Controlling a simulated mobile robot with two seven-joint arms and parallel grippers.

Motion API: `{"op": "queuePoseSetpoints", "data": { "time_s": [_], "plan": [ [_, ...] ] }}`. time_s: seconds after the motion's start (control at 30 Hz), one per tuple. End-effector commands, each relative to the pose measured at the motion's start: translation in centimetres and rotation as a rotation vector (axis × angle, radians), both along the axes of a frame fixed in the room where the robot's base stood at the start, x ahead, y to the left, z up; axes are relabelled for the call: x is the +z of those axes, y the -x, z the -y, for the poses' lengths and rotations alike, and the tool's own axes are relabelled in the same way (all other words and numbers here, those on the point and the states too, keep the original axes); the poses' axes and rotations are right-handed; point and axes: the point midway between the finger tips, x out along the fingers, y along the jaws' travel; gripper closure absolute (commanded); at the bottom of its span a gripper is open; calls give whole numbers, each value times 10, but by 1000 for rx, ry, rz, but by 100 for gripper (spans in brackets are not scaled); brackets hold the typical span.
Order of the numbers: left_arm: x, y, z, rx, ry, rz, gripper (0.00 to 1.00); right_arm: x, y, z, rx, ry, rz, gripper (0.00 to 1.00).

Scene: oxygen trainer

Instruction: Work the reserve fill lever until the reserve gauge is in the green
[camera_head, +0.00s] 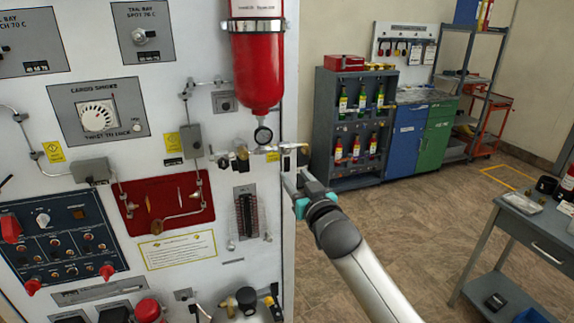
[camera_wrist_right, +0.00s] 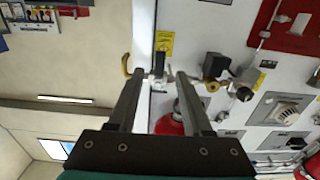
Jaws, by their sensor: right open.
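No part is readable as the reserve fill lever, and I cannot tell which gauge is the reserve one. A small round gauge (camera_head: 263,135) hangs under the red bottle (camera_head: 258,70) on the white panel; its reading is too small to make out. My right gripper (camera_head: 289,162) is open at the panel's right edge, below and right of that gauge. In the right wrist view my right gripper (camera_wrist_right: 158,78) has its fingers apart, with a small dark fitting (camera_wrist_right: 160,62) beyond the gap and a brass hook (camera_wrist_right: 127,65) beside it. My left gripper is out of view.
A brass valve with a black handle (camera_wrist_right: 217,65) is on the panel beside my fingers. A red recessed plate (camera_head: 165,222) and a switch panel (camera_head: 60,245) are to the left. A shelf of bottles (camera_head: 350,125) and a grey table (camera_head: 525,230) stand right, with open floor between.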

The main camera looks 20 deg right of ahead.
Motion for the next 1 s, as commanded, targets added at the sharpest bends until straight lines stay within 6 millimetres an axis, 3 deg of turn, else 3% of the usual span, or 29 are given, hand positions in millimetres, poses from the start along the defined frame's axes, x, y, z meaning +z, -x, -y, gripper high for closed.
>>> {"op": "queuePoseSetpoints", "data": {
  "time_s": [0.5,1.0],
  "plan": [
    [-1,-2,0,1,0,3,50,0,-58,-2,0,-1,0,50],
    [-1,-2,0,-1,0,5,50,0,-67,-2,0,0,-1,50]
  ]
}}
